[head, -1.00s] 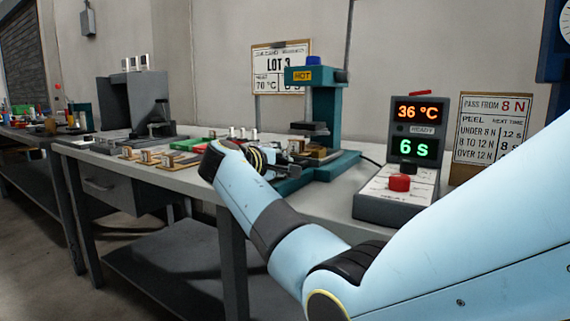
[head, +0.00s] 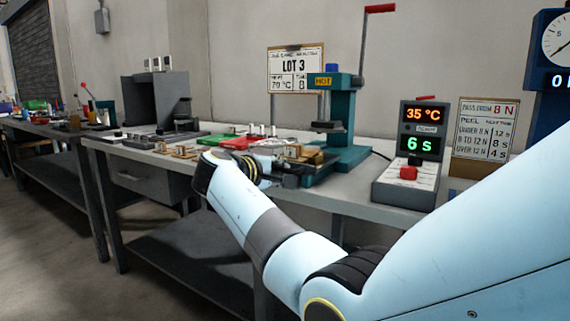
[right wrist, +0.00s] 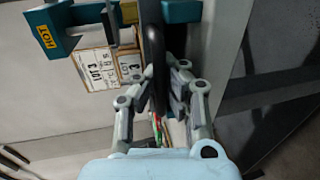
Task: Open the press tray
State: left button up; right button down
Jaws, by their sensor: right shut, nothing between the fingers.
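The teal press (head: 343,115) with a yellow HOT label stands on the workbench, its red-gripped lever (head: 380,9) raised. Its low tray area (head: 312,155) at the base shows brownish blocks and is partly hidden by my right gripper. My right gripper (head: 292,174) is shut and empty, low in front of the press base. I cannot tell whether the fingers touch the tray. My left gripper is not in view.
A control box (head: 408,155) reading 35 °C and 6 S stands right of the press. Left of the gripper, the bench (head: 130,151) holds a green tray (head: 218,140), a red tray (head: 242,143) and several small pieces. A grey machine (head: 155,100) stands further left.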

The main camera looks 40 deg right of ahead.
jog(key=shift+s+a, duration=0.2)
jog(key=shift+a, duration=0.3)
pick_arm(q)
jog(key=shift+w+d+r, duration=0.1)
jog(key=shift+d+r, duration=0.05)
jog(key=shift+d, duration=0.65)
pick_arm(e)
jog(key=shift+s+a, duration=0.25)
jog(key=shift+a, duration=0.35)
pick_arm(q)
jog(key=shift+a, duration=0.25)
pick_arm(e)
jog(key=c, duration=2.1)
grip_release()
